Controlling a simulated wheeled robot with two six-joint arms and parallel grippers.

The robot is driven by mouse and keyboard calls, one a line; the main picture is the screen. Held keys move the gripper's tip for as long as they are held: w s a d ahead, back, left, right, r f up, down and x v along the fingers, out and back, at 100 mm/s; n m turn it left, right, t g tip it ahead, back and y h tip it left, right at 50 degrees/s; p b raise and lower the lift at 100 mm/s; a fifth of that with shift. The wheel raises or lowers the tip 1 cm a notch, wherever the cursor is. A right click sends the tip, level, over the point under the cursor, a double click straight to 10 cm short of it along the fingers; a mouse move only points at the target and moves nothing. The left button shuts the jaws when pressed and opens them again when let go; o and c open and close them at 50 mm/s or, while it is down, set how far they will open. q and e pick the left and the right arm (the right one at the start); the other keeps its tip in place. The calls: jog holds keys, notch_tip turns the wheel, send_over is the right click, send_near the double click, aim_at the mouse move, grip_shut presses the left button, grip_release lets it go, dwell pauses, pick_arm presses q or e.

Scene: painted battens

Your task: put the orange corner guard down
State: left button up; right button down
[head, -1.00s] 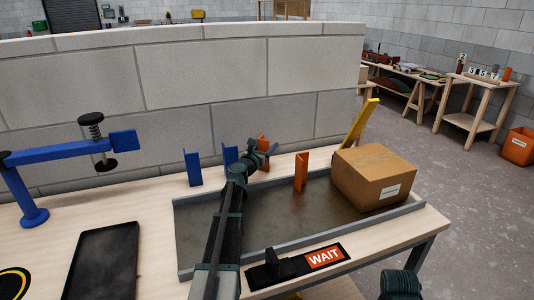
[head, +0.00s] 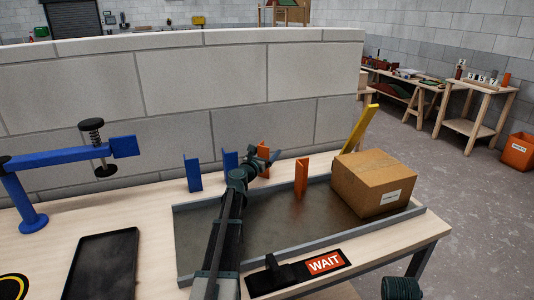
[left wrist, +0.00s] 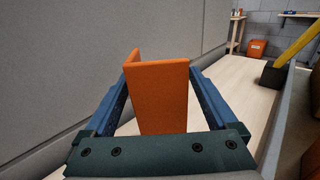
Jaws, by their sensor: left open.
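An orange corner guard (left wrist: 160,95) stands upright between the two fingers of my left gripper (left wrist: 157,75) in the left wrist view. The fingers are open on either side of it, close to its edges; I cannot tell whether they touch it. In the head view this guard (head: 264,150) shows partly behind my left gripper (head: 262,160), at the back of the bench near the block wall. Its foot is hidden there. A second orange corner guard (head: 301,177) stands upright to the right.
Two blue corner guards (head: 193,173) (head: 229,160) stand to the left, near the wall (head: 200,85). A cardboard box (head: 374,183) sits at the right end of the grey metal tray (head: 200,250). A yellow bar (head: 360,128) leans behind it. A blue clamp (head: 70,155) stands left.

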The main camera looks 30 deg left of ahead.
pick_arm(q)
jog(key=s+d, duration=0.1)
jog(key=s, duration=1.1)
jog(key=shift+r, duration=0.15)
